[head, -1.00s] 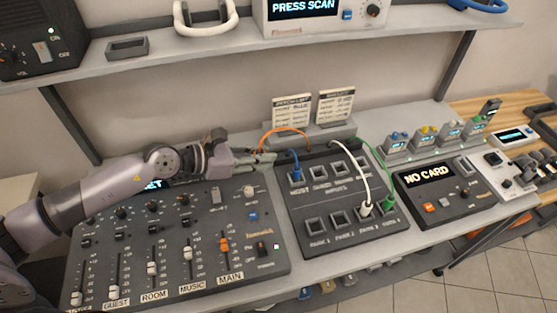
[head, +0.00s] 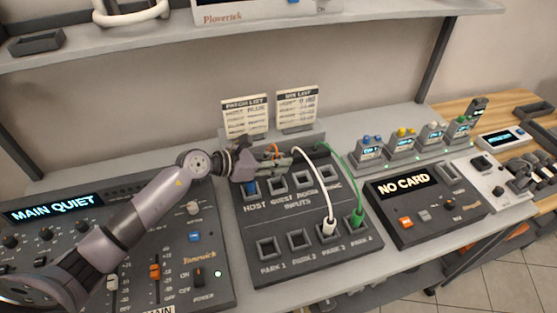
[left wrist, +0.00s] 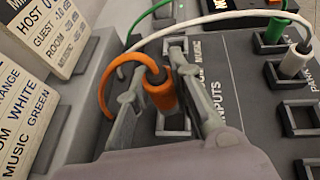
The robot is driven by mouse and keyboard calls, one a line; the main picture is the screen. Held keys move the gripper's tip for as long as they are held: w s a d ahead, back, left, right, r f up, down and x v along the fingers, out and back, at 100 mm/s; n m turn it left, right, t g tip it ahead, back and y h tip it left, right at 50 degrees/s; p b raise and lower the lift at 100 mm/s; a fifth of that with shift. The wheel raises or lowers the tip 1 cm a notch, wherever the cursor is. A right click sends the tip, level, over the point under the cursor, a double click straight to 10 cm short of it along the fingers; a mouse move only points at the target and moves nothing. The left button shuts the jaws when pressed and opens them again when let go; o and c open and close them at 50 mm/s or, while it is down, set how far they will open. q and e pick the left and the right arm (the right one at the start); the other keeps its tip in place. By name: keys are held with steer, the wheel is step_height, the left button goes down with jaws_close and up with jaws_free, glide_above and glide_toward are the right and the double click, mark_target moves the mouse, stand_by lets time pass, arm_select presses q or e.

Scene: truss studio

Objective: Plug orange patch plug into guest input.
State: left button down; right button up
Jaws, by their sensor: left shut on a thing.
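My left gripper (head: 277,164) is over the row of input sockets on the dark patch panel, shut on the orange plug. In the left wrist view the orange plug (left wrist: 160,92) stands between the two fingers (left wrist: 160,100), its orange cable looping off to the left. In the head view the guest input (head: 277,184) is an open square socket just below the gripper, right of the host socket with its blue plug (head: 250,187). In the wrist view a square socket (left wrist: 173,128) shows beside the plug's lower end. The plug's tip is hidden. My right gripper is not in view.
A white plug (head: 328,228) and a green plug (head: 357,219) sit in park sockets, their cables arching back past the gripper's right side. Two list cards (head: 246,117) stand behind the panel. A mixer (head: 180,250) lies left and a card unit (head: 425,205) right.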

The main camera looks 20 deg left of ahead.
mark_target(278, 176)
arm_select(q)
steer(key=shift+f+b, duration=0.35)
steer(key=shift+f, duration=0.35)
steer(key=shift+f+b, duration=0.8)
steer(key=shift+f, duration=0.15)
steer(key=shift+f+b, duration=0.5)
steer(key=shift+f, duration=0.25)
steer(key=shift+f+b, duration=0.5)
steer(key=c, duration=1.8)
jaws_free()
steer(key=shift+o, duration=0.4)
